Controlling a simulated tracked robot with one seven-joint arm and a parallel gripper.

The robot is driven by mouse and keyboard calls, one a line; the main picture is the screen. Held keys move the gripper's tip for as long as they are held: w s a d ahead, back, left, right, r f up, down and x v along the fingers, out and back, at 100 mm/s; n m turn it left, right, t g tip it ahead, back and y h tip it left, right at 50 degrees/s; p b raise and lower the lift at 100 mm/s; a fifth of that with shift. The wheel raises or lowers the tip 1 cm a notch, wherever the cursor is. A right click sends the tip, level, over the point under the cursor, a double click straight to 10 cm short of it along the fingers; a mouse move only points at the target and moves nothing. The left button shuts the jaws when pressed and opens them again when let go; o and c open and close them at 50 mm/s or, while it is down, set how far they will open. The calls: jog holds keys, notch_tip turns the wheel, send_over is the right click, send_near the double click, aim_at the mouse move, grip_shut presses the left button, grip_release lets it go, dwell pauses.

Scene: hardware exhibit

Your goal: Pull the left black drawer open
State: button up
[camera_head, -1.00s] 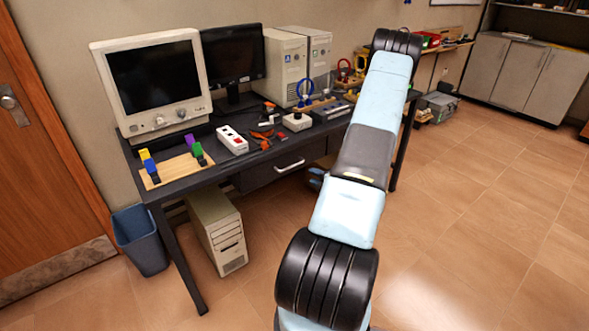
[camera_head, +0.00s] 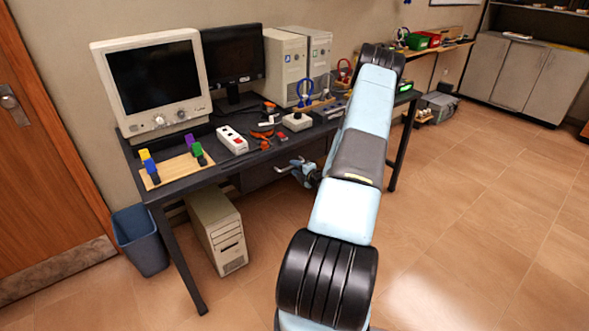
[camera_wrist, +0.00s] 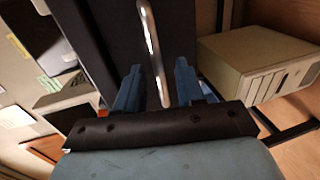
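The black drawer (camera_head: 257,177) sits under the desk top, and its front looks flush with the desk. Its silver bar handle (camera_head: 283,169) is partly covered by my gripper (camera_head: 302,171) in the head view. In the wrist view the dark drawer front (camera_wrist: 100,35) fills the upper middle, and the silver handle (camera_wrist: 150,45) runs lengthwise between the two blue fingers of my gripper (camera_wrist: 158,82). The fingers are open, with a gap on each side of the handle. Whether they touch it cannot be told.
A beige computer tower (camera_head: 216,232) stands on the floor under the desk (camera_head: 205,178), and a blue bin (camera_head: 140,240) is left of it. The floor at right is clear.

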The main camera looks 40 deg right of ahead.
jog(key=shift+w+f, duration=0.1)
jog(key=shift+w, duration=0.5)
jog(key=shift+c, duration=0.4)
grip_shut()
jog(key=shift+s, duration=0.1)
